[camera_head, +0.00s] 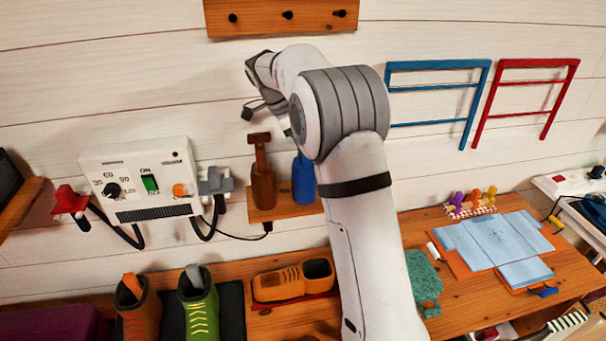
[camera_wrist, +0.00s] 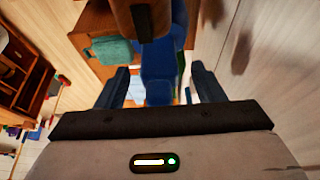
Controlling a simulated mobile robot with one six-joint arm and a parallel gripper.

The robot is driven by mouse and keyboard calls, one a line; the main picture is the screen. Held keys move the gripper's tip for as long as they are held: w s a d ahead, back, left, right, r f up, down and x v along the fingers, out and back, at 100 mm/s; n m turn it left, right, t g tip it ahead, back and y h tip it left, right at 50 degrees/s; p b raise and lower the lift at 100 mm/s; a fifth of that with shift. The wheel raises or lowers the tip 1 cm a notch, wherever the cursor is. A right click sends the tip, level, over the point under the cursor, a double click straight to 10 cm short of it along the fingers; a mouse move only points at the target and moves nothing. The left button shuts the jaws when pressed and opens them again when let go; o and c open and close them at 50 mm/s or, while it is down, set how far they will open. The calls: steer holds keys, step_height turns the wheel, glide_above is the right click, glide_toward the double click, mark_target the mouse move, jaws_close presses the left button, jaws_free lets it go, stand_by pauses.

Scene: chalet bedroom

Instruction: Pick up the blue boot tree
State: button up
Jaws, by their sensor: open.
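The blue boot tree (camera_head: 303,182) stands upright on a small wooden wall shelf (camera_head: 285,211), partly hidden behind my arm in the head view. A brown boot tree (camera_head: 263,182) stands just left of it. My gripper (camera_head: 262,108) is in front of the wall above the boot trees, partly hidden by my wrist. In the wrist view my gripper (camera_wrist: 160,78) is open, with a dark finger on each side. A blue shape, likely the blue boot tree (camera_wrist: 160,62), shows between and beyond the fingers. A brown shape overlaps its top; I see no contact.
A wall control box (camera_head: 141,180) with cables is left of the shelf. Several boots and shoes, including a green boot (camera_head: 199,305), stand below. A wooden peg rail (camera_head: 280,17) is above. A wooden desk (camera_head: 465,310) with blue sheets is at right.

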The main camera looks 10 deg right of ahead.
steer(key=shift+d+f, duration=0.15)
steer(key=shift+f, duration=0.15)
steer(key=shift+c, duration=0.3)
jaws_close()
